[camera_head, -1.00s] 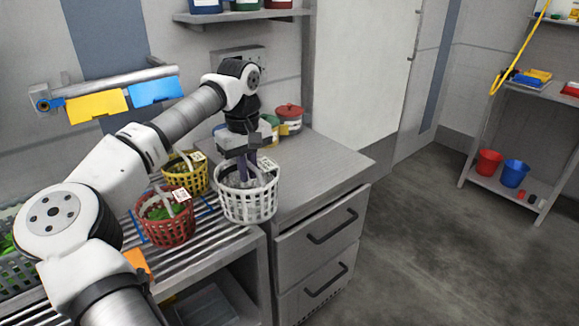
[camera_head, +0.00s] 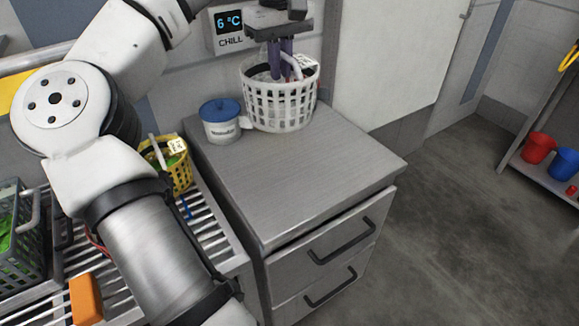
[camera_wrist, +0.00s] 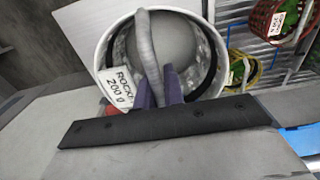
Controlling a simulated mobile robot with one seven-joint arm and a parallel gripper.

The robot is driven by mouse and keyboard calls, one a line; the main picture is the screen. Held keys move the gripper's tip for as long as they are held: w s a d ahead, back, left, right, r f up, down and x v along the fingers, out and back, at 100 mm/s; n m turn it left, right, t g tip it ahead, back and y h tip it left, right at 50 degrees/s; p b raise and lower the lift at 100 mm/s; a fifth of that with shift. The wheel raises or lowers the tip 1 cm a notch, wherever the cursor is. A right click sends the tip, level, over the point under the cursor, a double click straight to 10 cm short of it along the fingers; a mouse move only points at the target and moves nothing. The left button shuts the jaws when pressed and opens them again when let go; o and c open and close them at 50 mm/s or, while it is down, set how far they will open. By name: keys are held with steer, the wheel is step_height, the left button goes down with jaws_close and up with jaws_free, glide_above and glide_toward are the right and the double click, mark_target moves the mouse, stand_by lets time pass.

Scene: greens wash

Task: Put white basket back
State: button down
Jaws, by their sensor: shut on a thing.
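The white basket (camera_head: 282,108) hangs from my gripper (camera_head: 283,62) by its arched handle, at the back of the grey counter in the head view. I cannot tell whether its base touches the counter. In the wrist view, my gripper (camera_wrist: 160,88) is shut on the handle, and the white basket (camera_wrist: 106,50) shows beneath it with a tag reading "ROCK…" 200 g. The part of the basket's inside that shows looks grey, with no greens visible. The fingers hide part of it.
A blue-lidded tub (camera_head: 221,124) stands close left of the white basket. The counter top (camera_head: 310,180) is clear in front. A yellow basket (camera_head: 178,178) and a dark crate with greens (camera_head: 22,245) sit on the slatted rack. A red basket (camera_wrist: 266,22) shows in the wrist view.

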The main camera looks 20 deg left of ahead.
mark_target(281, 100)
step_height(281, 100, down, 20)
steer(key=p, duration=0.2)
steer(key=c, duration=1.5)
jaws_free()
steer(key=shift+r, duration=0.15)
step_height(281, 100, up, 12)
steer(key=shift+s+r+b, duration=0.1)
steer(key=shift+s+b, duration=0.05)
steer(key=shift+b, duration=0.55)
